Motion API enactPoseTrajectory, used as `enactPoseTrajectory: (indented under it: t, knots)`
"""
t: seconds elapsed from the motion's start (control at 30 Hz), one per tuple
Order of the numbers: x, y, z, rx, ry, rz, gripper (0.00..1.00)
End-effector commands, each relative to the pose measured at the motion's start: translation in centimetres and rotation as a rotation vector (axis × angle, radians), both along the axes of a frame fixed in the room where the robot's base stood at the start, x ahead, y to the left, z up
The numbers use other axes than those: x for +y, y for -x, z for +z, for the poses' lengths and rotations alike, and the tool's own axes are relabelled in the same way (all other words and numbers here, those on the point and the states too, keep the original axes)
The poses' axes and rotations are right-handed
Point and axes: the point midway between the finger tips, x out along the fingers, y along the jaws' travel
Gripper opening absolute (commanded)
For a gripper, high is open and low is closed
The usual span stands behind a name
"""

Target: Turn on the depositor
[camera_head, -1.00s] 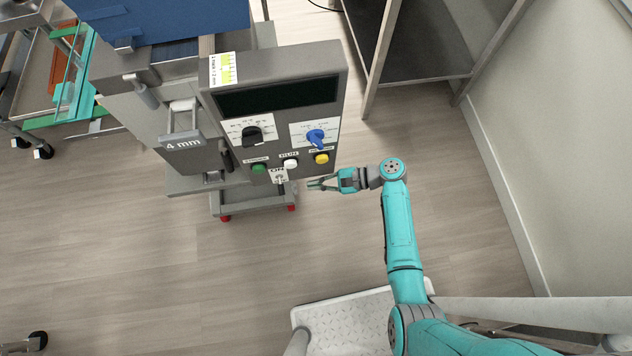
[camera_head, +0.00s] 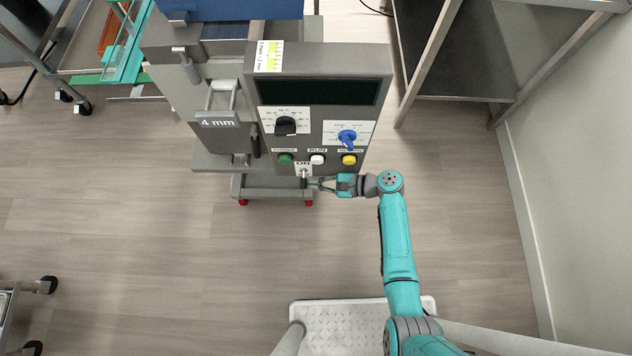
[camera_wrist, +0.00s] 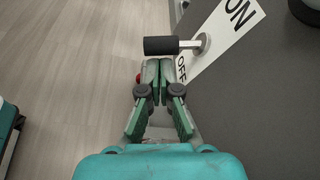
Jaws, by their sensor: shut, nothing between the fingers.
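The depositor (camera_head: 318,60) is a grey machine with a dark panel and a display. Its power switch, a small lever with a black grip (camera_wrist: 160,45), sticks out from the panel's lower edge beside a white ON/OFF label (camera_wrist: 225,38). In the head view the switch (camera_head: 304,182) is just left of my gripper (camera_head: 317,184). In the wrist view my gripper (camera_wrist: 157,68) is shut and empty, its fingertips close to the OFF-side of the black grip. Whether they touch the grip I cannot tell.
Above the switch are a green button (camera_head: 286,159), a white button (camera_head: 317,159), a yellow button (camera_head: 348,159), a black knob (camera_head: 285,126) and a blue knob (camera_head: 347,137). A grey shelf frame (camera_head: 430,65) stands to the right.

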Motion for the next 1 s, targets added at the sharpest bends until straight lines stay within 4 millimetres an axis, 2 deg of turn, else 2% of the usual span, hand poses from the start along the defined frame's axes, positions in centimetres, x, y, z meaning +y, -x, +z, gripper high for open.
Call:
enactPoseTrajectory:
  t: [0.73, 1.0]
  knots:
    - [0.00, 0.27, 0.47, 0.123, -0.004, 0.000, 0.00]
    - [0.03, 0.53, 0.99, 0.248, -0.009, 0.001, 0.00]
